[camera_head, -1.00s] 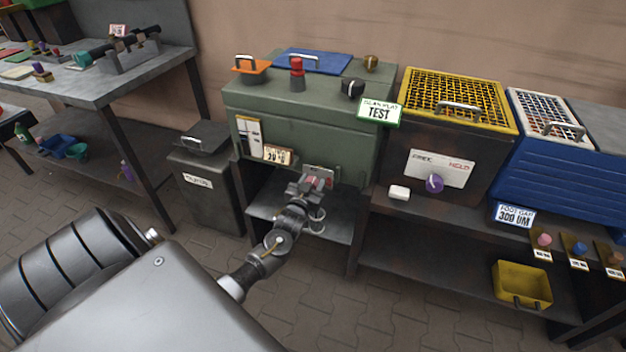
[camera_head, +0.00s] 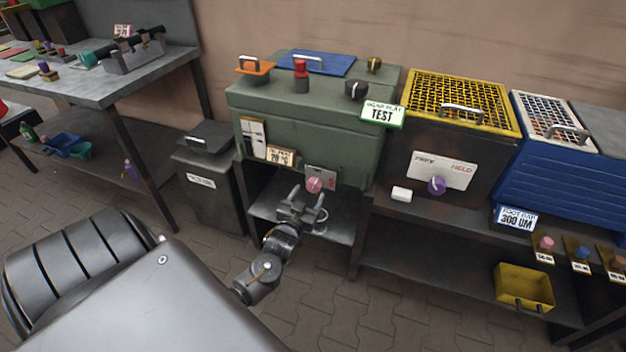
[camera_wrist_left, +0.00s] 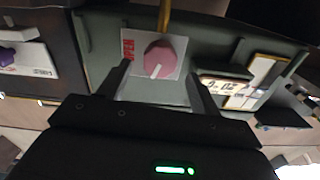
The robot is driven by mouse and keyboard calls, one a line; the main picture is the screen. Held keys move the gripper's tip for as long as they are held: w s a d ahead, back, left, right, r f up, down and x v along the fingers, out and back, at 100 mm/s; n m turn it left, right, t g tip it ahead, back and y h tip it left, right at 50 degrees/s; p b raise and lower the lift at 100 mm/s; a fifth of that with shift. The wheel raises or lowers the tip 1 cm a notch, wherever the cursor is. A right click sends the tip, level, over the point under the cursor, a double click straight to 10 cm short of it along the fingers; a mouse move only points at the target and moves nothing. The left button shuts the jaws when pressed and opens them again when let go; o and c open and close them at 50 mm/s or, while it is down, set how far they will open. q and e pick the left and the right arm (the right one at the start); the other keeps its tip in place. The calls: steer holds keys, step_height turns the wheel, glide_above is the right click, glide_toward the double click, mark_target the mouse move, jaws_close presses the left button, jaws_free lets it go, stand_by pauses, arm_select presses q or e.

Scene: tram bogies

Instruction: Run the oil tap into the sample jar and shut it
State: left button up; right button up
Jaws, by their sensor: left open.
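The oil tap's pink round knob (camera_head: 314,185) sits on a small light plate (camera_head: 326,172) low on the front of the green test tank (camera_head: 300,120). In the left wrist view the pink knob (camera_wrist_left: 158,60) shows a white pointer mark, beside red lettering on its plate. A brass pipe (camera_wrist_left: 165,18) shows beyond the knob. My left gripper (camera_head: 304,199) is open and empty, just in front of and below the knob, with a gap between. A clear round rim, seemingly the sample jar (camera_head: 321,214), shows partly behind the gripper; its contents cannot be made out. My right gripper is out of view.
A lower shelf (camera_head: 345,235) lies under the tank. A dark lidded bin (camera_head: 208,195) stands to the left. A box with a purple knob (camera_head: 437,186) and a blue crate (camera_head: 550,170) stand to the right. A yellow tray (camera_head: 523,288) lies on the right lower shelf.

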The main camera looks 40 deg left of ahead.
arm_select(q)
steer(key=v, duration=0.3)
steer(key=shift+s, duration=0.25)
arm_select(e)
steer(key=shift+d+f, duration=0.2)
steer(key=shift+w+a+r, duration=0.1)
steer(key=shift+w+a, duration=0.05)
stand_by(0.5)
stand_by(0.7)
